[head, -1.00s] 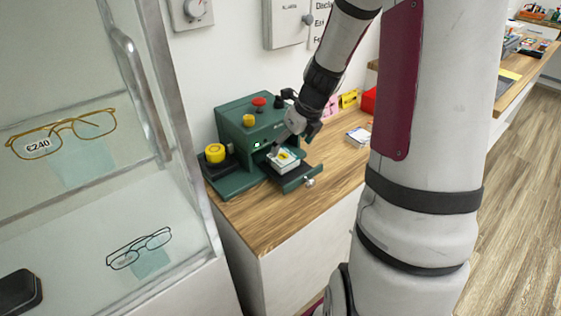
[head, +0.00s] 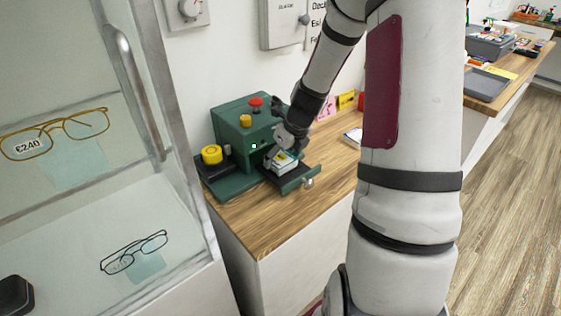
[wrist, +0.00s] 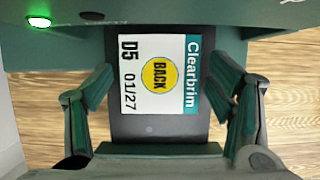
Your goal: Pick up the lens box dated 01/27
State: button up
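In the head view the box (head: 286,165) is partly hidden by my gripper (head: 281,152). In the wrist view my gripper (wrist: 165,85) is open, with one finger on each side of the box. Gaps show between the fingers and the box, so I see no grip on it.
The green machine (head: 232,135) stands close behind the box, with a red knob (head: 255,101) and yellow buttons on it. Its green light (wrist: 39,22) is lit. Another box (head: 352,137) lies to the right on the wooden counter (head: 262,222). A glass cabinet with spectacles stands at left.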

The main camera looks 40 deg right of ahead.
jog(key=c, duration=0.9)
